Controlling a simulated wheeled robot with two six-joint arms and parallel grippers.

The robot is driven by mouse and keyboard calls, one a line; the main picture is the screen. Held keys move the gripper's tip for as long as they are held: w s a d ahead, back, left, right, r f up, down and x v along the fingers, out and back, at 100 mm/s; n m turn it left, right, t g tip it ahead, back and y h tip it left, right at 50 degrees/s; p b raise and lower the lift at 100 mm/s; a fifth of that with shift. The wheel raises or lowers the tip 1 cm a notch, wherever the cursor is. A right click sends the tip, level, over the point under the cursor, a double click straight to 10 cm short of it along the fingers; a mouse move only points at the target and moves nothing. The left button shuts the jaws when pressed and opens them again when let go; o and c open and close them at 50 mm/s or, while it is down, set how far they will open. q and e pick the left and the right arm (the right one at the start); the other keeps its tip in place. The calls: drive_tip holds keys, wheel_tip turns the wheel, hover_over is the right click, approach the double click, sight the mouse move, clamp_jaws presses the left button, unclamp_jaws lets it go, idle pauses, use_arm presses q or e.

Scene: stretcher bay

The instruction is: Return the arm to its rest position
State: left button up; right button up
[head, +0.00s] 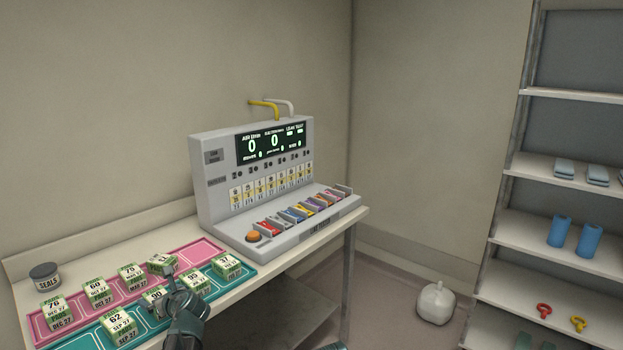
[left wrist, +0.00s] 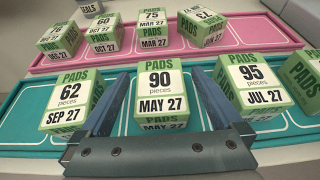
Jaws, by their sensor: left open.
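My left gripper (head: 178,294) reaches in over the teal tray (head: 74,343) in the head view. In the left wrist view its two fingers (left wrist: 162,98) are open, one on each side of the pads box marked 90, MAY 27 (left wrist: 162,88). I cannot tell whether they touch it. The box marked 62, SEP 27 (left wrist: 75,101) stands to the left of the fingers and the box marked 95, JUL 27 (left wrist: 252,84) to the right.
A pink tray (head: 203,247) behind holds several more pads boxes, one lying turned over. A seals jar (head: 44,276) stands at the left. A grey console (head: 215,207) with an orange button stands at the right of the bench. Shelves (head: 555,176) stand far right.

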use_arm(q)
drive_tip(key=p+v, duration=0.4)
drive_tip(key=v, duration=0.7)
drive_tip(key=b+x, duration=0.5)
drive_tip(key=x, duration=0.8)
drive_tip(key=r+p, duration=0.4)
drive_tip(key=shift+s+d+r, duration=0.2)
drive_tip(key=shift+r, duration=0.05)
drive_tip(key=s+d+p, duration=0.1)
drive_tip(key=s+d, duration=1)
drive_tip(key=d, duration=0.1)
drive_tip(key=w+a+r+p, duration=0.1)
drive_tip(key=w+a, duration=0.1)
drive_tip(key=w+a+r+p, duration=0.1)
drive_tip(key=w+a+r, duration=0.1)
drive_tip(key=w+a, duration=0.1)
drive_tip(key=w+a+r+p, duration=0.1)
drive_tip(key=w+a, duration=0.2)
drive_tip(key=shift+w+a+r+p, duration=0.2)
drive_tip(key=shift+w+a+p, duration=0.05)
drive_tip(key=shift+p, duration=0.15)
drive_tip(key=shift+w+a, duration=0.2)
drive_tip(key=shift+a, duration=0.15)
